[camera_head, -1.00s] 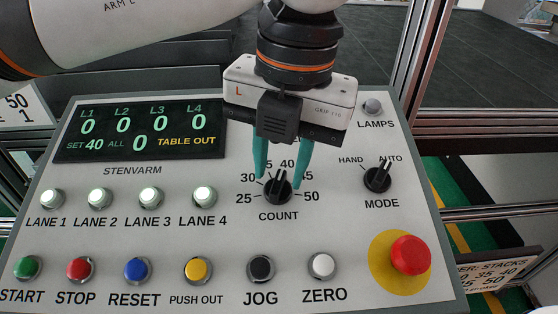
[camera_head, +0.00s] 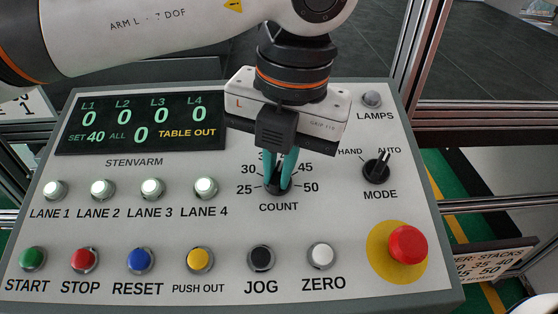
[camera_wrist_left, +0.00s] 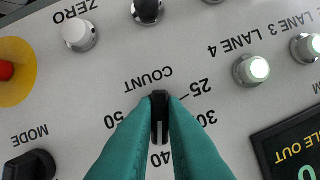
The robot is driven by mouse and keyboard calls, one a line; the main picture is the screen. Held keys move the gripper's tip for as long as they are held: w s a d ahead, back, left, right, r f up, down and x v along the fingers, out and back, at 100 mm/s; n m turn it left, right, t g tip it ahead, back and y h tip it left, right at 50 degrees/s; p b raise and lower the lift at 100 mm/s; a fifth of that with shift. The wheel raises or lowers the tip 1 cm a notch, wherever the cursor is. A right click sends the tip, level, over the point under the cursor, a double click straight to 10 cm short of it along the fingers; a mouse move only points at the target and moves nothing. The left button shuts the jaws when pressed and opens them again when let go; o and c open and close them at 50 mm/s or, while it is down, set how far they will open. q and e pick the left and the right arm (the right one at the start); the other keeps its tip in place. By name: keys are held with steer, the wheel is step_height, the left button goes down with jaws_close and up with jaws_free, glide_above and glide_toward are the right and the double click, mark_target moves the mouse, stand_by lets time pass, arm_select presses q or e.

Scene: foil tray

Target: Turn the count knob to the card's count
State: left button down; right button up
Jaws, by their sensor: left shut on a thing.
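The count knob (camera_head: 279,191) is black and sits on the grey panel, with numbers from 25 to 50 around it. My left gripper (camera_head: 281,182) points down over it, its teal fingers shut on the knob's raised bar. In the left wrist view the bar of the knob (camera_wrist_left: 160,108) stands between the fingertips, and its white line points at about 40. The display (camera_head: 140,128) reads SET 40, TABLE OUT, with zeros for the lanes. My right gripper is out of view.
The mode knob (camera_head: 376,170) and red mushroom button (camera_head: 407,244) are to the right. Lit lane buttons (camera_head: 152,188) are to the left. A row of push buttons (camera_head: 139,261) runs along the front. A sign (camera_head: 492,262) with stack numbers hangs at the right.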

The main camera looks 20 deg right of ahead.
arm_select(q)
steer(key=m+b, duration=0.2)
steer(key=m, duration=0.1)
steer(key=shift+f+m+t+y, duration=0.1)
steer(key=shift+m+t+y, duration=0.2)
steer(key=shift+t, duration=0.1)
steer(key=m+t+b, duration=0.1)
steer(key=m, duration=0.4)
steer(key=shift+s+d+y+b, duration=0.1)
steer(key=shift+y+b, duration=0.2)
steer(key=shift+b, duration=0.1)
steer(key=m+t, duration=0.1)
steer(key=m, duration=0.2)
steer(key=shift+m+b, duration=0.3)
steer(key=shift+b, duration=0.05)
steer(key=shift+m+t, duration=0.6)
steer(key=shift+m, duration=1)
steer(key=c, duration=1.5)
jaws_free()
steer(key=shift+s+b, duration=0.1)
steer(key=shift+b, duration=0.2)
